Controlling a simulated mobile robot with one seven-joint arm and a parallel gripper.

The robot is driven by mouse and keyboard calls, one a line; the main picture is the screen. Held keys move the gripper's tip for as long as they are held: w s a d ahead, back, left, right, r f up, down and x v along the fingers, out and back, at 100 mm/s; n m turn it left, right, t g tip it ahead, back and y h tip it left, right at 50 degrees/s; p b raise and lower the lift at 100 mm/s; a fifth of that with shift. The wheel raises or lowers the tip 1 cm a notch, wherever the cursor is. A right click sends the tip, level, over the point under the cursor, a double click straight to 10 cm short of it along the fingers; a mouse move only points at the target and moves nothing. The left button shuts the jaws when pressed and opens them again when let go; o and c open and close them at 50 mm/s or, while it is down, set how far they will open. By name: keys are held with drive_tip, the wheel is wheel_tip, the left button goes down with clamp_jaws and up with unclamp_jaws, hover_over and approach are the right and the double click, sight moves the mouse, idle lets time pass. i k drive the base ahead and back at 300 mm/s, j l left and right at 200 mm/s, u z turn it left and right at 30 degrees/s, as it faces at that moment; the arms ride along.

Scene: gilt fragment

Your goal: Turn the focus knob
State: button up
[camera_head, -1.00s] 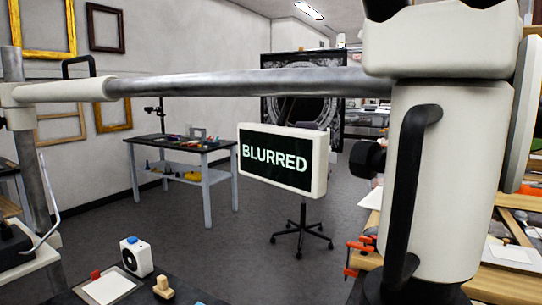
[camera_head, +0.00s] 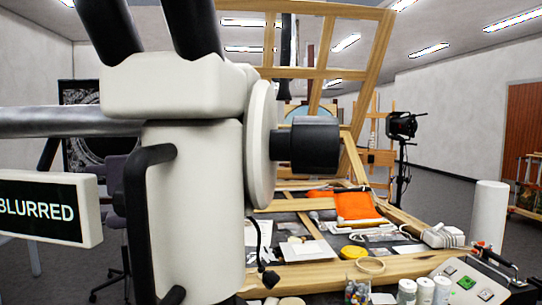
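A cream microscope body (camera_head: 195,210) stands large at left of centre in the head view. A black round knob (camera_head: 312,146) sticks out to the right from a cream disc (camera_head: 261,145) on its side. I cannot tell whether this is the focus knob. A black curved handle (camera_head: 137,215) runs down the body's left front. A small screen (camera_head: 45,208) at the left edge reads "BLURRED", its left end cut off by the frame. My gripper is not in view, and nothing is seen touching the knob.
A cluttered workbench (camera_head: 330,277) with a wooden frame, orange cloth (camera_head: 357,207) and small bottles (camera_head: 425,290) lies behind and right of the microscope. A grey box with buttons (camera_head: 470,280) is at lower right. A metal bar (camera_head: 60,121) extends left. Open floor lies at right.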

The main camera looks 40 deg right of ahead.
sight(312, 146)
drive_tip(key=k+l, duration=0.15)
drive_tip(key=k, duration=0.4)
drive_tip(key=k+l+u, duration=0.15)
drive_tip(key=k, duration=0.45)
drive_tip(key=i+l, duration=0.35)
drive_tip(key=i, duration=0.1)
